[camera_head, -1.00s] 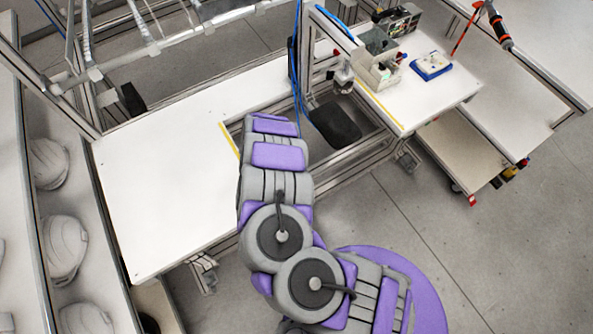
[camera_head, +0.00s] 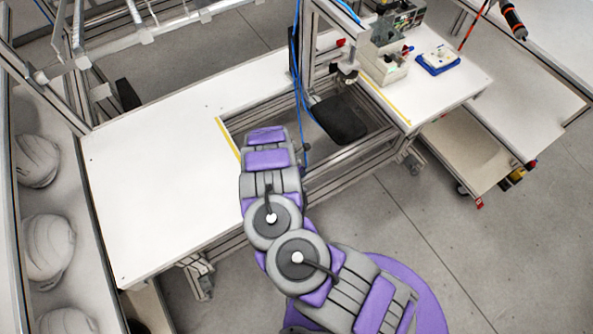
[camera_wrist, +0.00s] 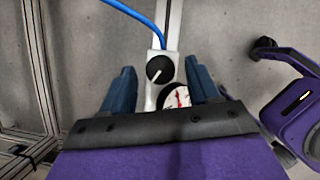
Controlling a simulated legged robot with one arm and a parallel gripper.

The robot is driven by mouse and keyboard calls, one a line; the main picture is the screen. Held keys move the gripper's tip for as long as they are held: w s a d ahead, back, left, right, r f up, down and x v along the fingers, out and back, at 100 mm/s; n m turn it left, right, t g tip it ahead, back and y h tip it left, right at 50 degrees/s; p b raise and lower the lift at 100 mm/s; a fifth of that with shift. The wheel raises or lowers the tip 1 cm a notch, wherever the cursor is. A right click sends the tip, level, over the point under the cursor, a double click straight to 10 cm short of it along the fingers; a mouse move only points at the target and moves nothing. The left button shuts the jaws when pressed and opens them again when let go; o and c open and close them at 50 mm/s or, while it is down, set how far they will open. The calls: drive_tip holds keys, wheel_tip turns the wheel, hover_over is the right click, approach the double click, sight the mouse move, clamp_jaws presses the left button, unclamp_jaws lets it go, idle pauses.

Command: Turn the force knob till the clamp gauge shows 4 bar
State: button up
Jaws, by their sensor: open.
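The force knob (camera_wrist: 160,69) is a black round knob with a white pointer line slanting to lower left. It sits on a light block in the wrist view, below a blue hose. The clamp gauge (camera_wrist: 178,97) is just below it, a white round dial with a red needle. Its lower part is hidden by my gripper's body and its reading is too small to tell. My gripper (camera_wrist: 160,67) is open, one blue finger on each side of the knob in the picture, with gaps visible. In the head view my arm hides the knob and gauge.
A white bench (camera_head: 160,180) with a yellow strip lies left of my arm. A frame with a dark pad (camera_head: 340,118) stands beyond it. A blue-edged tray (camera_head: 438,61) rests on the right bench. White helmet shells (camera_head: 47,248) line the left shelf. Open floor lies at lower right.

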drive_tip(key=shift+w+d+f, duration=0.1)
drive_tip(key=shift+w+f, duration=0.1)
drive_tip(key=shift+f, duration=0.25)
drive_tip(key=c, duration=1)
